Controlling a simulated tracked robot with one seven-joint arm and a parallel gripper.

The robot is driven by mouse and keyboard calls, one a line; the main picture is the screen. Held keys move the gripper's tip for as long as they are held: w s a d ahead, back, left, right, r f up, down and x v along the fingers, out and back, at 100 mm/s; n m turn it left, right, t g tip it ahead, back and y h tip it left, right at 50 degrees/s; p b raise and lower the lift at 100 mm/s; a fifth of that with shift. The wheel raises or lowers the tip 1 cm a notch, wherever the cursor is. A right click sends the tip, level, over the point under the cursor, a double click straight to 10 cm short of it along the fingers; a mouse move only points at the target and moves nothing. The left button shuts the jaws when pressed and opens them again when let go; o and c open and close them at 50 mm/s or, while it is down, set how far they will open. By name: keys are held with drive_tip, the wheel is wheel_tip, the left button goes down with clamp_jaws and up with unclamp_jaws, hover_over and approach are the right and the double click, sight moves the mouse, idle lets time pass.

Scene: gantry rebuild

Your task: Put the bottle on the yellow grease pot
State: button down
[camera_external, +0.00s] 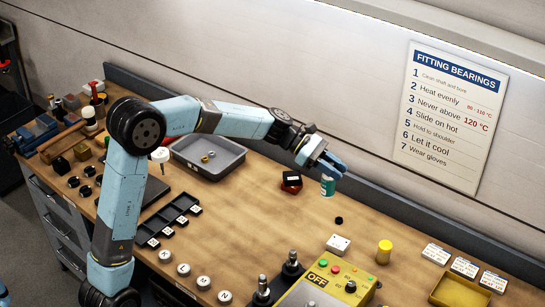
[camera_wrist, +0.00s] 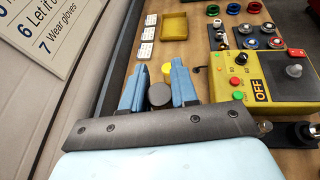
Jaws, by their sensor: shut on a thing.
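The bottle (camera_external: 327,187) is small and teal with a pale band, and hangs below my gripper's blue fingers in the external view. My gripper (camera_external: 329,167) is shut on its upper part. In the wrist view, a dark grey round top (camera_wrist: 159,95) shows between the two fingers; the rest of the bottle is hidden below it. The bottle looks upright and appears to be above the bench, though its height is hard to tell. The yellow grease pot (camera_external: 384,251) stands on the bench, apart from the bottle, to its lower right. In the wrist view the pot (camera_wrist: 167,68) shows partly, beyond the fingers.
A small black disc (camera_external: 339,220) and a white block (camera_external: 338,244) lie near the pot. A yellow control box (camera_external: 325,289) stands in front. White labelled blocks (camera_external: 465,267) and a yellow tray (camera_external: 458,292) are at right. A red-black block (camera_external: 291,182) lies left of the bottle.

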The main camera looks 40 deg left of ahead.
drive_tip(key=s+d+r+m+g, duration=0.1)
drive_tip(key=s+d+m+g, duration=0.1)
drive_tip(key=s+d, duration=0.9)
drive_tip(key=w+d+f, duration=0.9)
drive_tip(key=w+f, duration=0.3)
drive_tip(key=w, duration=0.2)
drive_tip(key=shift+f, duration=0.3)
drive_tip(key=shift+d+f, duration=0.1)
drive_tip(key=c, duration=0.9)
unclamp_jaws()
drive_tip(key=shift+o, duration=0.2)
